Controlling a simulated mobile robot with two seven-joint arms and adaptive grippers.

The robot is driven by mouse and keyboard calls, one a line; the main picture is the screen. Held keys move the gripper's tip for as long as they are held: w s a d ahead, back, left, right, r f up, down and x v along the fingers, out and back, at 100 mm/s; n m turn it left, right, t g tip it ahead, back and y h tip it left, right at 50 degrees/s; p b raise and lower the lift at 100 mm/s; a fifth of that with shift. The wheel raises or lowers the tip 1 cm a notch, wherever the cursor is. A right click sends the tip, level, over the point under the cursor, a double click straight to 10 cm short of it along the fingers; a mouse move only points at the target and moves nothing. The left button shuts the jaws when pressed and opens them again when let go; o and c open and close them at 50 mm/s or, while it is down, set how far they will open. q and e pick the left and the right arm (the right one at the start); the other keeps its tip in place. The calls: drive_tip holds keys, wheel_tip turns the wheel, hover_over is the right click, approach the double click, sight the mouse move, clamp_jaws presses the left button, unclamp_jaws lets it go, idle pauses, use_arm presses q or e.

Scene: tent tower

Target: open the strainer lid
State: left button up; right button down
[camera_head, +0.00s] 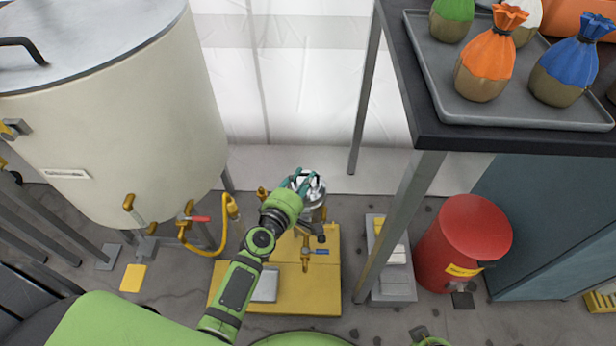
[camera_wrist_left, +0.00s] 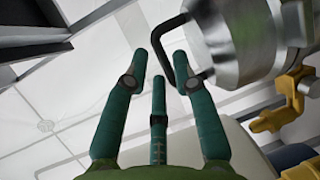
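The strainer (camera_head: 312,208) is a shiny metal cylinder standing above a yellow base, and its top is partly covered by my left gripper. In the left wrist view its metal body (camera_wrist_left: 238,38) is at the upper right, with a bent black handle (camera_wrist_left: 166,48) sticking out toward my fingers. My left gripper (camera_head: 303,182) is at the strainer's top. In the wrist view its teal fingers (camera_wrist_left: 160,68) are spread, with the black handle across the gap near the right finger. I cannot tell whether they touch. My right gripper is not in view.
A large cream tank (camera_head: 110,120) with yellow-handled valves stands left. A dark table (camera_head: 430,110) with a tray of colored sacks is at upper right. A red drum (camera_head: 465,240) and a grey block (camera_head: 392,265) stand right of the yellow base (camera_head: 325,290).

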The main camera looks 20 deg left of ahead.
use_arm(q)
drive_tip(key=shift+x, duration=0.75)
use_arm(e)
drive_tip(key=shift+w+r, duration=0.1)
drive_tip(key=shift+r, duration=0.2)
use_arm(q)
clamp_jaws()
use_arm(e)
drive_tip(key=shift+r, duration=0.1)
